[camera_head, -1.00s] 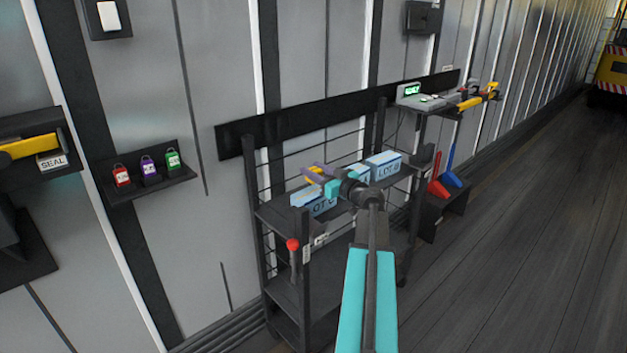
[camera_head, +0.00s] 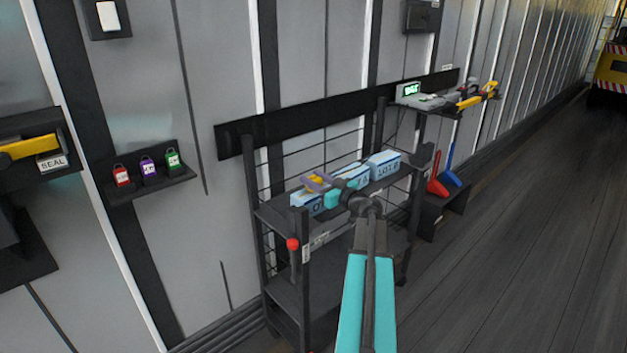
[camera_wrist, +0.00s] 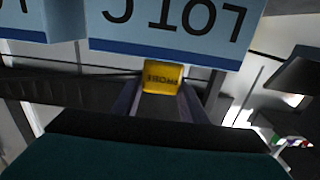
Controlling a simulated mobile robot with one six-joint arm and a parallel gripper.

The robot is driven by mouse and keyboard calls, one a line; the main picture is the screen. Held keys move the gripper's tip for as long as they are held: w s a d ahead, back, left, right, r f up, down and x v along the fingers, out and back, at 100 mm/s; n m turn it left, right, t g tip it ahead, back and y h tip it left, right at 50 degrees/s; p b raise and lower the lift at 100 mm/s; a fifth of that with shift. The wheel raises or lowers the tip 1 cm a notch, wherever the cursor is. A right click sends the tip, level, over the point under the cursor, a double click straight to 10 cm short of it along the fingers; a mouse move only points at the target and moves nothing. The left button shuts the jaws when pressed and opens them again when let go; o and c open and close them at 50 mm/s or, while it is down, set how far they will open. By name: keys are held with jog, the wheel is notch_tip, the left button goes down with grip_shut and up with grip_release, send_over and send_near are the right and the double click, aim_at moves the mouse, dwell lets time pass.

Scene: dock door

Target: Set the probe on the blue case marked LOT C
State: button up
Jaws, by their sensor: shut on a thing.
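My gripper (camera_head: 315,182) has purple fingers and is shut on the yellow probe (camera_wrist: 162,77), whose PROBE label reads upside down in the wrist view. The blue case marked LOT C (camera_wrist: 165,38) appears upside down just beyond the probe in that view. In the head view this case (camera_head: 304,204) is the leftmost on the rack's upper shelf, partly hidden by my gripper. The probe (camera_head: 314,180) is over or close to the case's top. I cannot tell whether they touch.
A second blue case (camera_head: 351,172) stands in the middle, partly covered by my arm, and the LOT B case (camera_head: 384,164) stands to its right. The dark rack (camera_head: 300,262) has a red-knobbed lever (camera_head: 293,244) in front. Padlocks sit on a wall shelf (camera_head: 150,185) at left.

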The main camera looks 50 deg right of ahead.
jog(key=shift+f+b, duration=0.15)
jog(key=shift+b, duration=0.2)
jog(key=o, duration=1.1)
jog(key=shift+o, duration=0.2)
jog(key=shift+r+p, duration=0.25)
jog(key=shift+p, duration=0.15)
jog(key=shift+s+f, duration=0.15)
jog(key=shift+s, duration=0.2)
jog(key=s+b, duration=0.1)
jog(key=s, duration=1)
jog(key=shift+a, duration=0.45)
jog(key=shift+s, duration=0.2)
